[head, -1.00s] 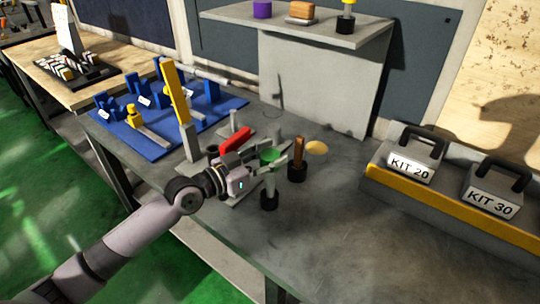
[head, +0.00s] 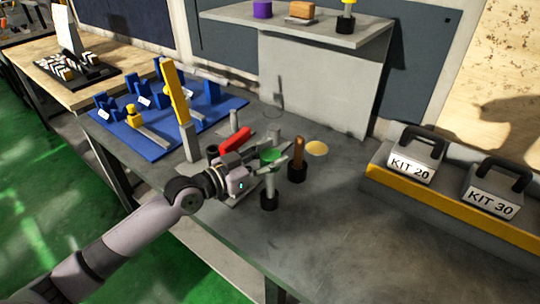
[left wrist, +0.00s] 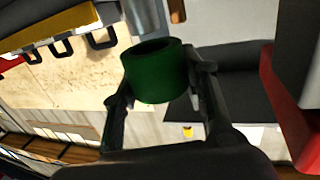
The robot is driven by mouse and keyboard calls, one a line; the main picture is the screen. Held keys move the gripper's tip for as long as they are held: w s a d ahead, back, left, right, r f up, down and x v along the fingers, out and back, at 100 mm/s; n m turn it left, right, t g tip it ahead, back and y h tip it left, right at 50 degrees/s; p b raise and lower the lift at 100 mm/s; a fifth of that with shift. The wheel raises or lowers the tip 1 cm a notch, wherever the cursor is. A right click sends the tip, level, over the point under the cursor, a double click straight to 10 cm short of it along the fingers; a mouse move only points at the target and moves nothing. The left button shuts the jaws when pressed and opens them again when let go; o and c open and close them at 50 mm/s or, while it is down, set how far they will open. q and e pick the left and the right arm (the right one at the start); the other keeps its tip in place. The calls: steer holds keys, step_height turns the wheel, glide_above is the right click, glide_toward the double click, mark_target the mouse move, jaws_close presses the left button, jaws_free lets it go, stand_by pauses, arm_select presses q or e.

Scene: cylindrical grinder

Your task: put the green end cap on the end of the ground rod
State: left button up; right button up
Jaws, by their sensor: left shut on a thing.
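My left gripper (head: 272,158) is shut on the green end cap (head: 270,155), a short green ring-like cylinder. The left wrist view shows the cap (left wrist: 155,75) between the two dark fingers, its round dark opening visible at the top. In the head view a grey upright rod (head: 269,184) stands in a black foot (head: 269,202) directly below the cap. The cap appears at or just over the rod's top; I cannot tell whether they touch. The fingers partly hide this spot. My right gripper is in neither view.
A brown-handled tool in a black holder (head: 297,172) stands close right of the gripper. A red-handled clamp (head: 236,139) and a yellow upright bar (head: 175,92) are to the left. Kit boxes (head: 415,158) sit at the right. The front right bench top (head: 340,225) is clear.

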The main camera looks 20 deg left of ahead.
arm_select(q)
steer(key=shift+f+b, duration=2.15)
steer(key=shift+f, duration=0.15)
steer(key=o, duration=1)
steer(key=shift+r, duration=0.1)
steer(key=shift+o, duration=0.2)
steer(key=v, duration=1.2)
